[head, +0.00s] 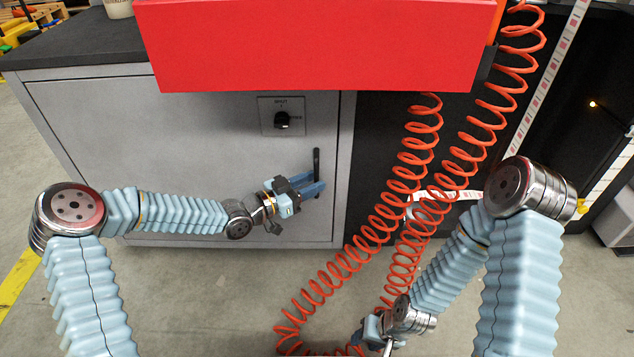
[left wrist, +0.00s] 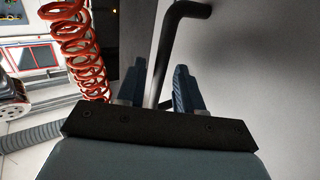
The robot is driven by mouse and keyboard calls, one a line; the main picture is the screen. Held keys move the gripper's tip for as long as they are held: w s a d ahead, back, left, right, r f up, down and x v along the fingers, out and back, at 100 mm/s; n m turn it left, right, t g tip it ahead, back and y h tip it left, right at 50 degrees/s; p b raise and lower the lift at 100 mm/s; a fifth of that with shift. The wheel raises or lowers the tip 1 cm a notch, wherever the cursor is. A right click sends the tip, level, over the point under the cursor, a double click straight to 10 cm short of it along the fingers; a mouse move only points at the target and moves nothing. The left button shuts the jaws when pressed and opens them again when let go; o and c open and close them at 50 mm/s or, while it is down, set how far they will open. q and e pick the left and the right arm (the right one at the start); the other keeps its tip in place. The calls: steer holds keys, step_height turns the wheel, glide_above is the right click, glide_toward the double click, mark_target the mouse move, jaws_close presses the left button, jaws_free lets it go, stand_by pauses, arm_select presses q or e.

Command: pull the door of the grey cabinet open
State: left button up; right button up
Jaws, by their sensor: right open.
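The grey cabinet (head: 70,110) stands at the left of the head view, with its door (head: 190,165) shut. A dark upright bar handle (head: 316,160) is on the door's right side. My left gripper (head: 312,187) is at the handle's lower part. In the left wrist view the bar (left wrist: 166,50) passes between the two blue fingers of that gripper (left wrist: 158,88), with a gap visible on the right side. The fingers are apart. My right gripper (head: 368,335) is low in the head view, away from the cabinet, and its fingertips are partly hard to see.
A rotary switch (head: 282,120) sits on the door above the handle. A red box (head: 310,45) overhangs the cabinet top. Coiled orange hoses (head: 385,215) hang right of the door, close to my right arm. The floor in front of the door (head: 200,290) is clear.

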arm_select(q)
steer(key=shift+x, duration=1)
steer(key=shift+c, duration=0.4)
jaws_close()
